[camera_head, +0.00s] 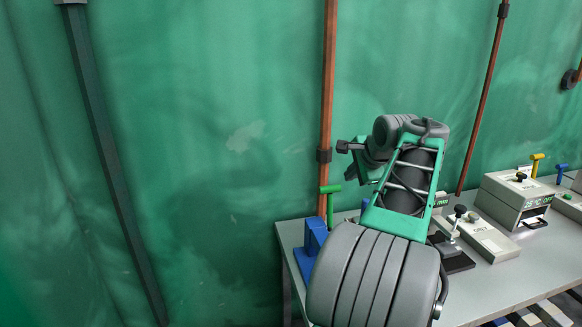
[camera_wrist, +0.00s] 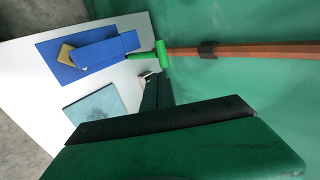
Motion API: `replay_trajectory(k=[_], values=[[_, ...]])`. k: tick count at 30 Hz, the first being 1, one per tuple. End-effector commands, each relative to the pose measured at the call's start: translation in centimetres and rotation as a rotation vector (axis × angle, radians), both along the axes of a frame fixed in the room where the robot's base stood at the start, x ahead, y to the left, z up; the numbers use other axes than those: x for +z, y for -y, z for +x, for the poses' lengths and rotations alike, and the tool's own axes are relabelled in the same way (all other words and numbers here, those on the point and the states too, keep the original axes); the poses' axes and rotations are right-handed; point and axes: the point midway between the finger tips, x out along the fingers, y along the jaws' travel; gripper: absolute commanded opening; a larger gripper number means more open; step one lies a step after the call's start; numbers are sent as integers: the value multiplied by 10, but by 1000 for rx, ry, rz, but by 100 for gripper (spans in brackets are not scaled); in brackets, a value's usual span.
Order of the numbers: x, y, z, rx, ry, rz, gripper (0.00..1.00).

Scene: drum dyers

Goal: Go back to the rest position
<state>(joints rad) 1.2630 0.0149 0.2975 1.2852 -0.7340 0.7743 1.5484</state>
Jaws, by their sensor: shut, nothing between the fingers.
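My gripper (camera_head: 344,147) is up above the left end of the grey table (camera_head: 515,283), in front of the green wall. In the wrist view its fingers (camera_wrist: 152,80) are together with nothing held between them. A blue stand with a green T-shaped handle (camera_head: 329,189) is on the table's left end, below my gripper. The wrist view shows the blue stand (camera_wrist: 100,52) and its green handle (camera_wrist: 162,54) just beyond the fingertips in the picture. I cannot tell the exact gap. My arm hides part of the table in the head view.
A grey box with a display (camera_head: 512,200), a flat device (camera_head: 484,238) and a small black-knobbed lever device (camera_head: 457,222) stand on the table to the right. Brown vertical pipes (camera_head: 327,90) run along the green wall. A flat teal square (camera_wrist: 95,104) lies near the blue stand.

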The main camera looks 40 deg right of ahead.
Motion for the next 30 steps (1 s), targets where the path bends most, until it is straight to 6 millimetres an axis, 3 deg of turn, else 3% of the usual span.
replay_trajectory(k=[2,8,11,12,14,16,21,24,26,30], values=[[0,0,0,27,-12,-22,0],[-11,7,-11,352,-224,-305,0],[-78,4,-41,524,-397,-334,0],[-105,-2,-55,582,-454,-321,0],[-140,-20,-80,666,-534,-297,0],[-173,-54,-105,770,-617,-265,0],[-216,-181,-106,1054,-744,-246,0],[-226,-256,-99,1184,-780,-282,0],[-227,-294,-92,1271,-785,-336,0],[-212,-374,-66,1496,-726,-533,0]])
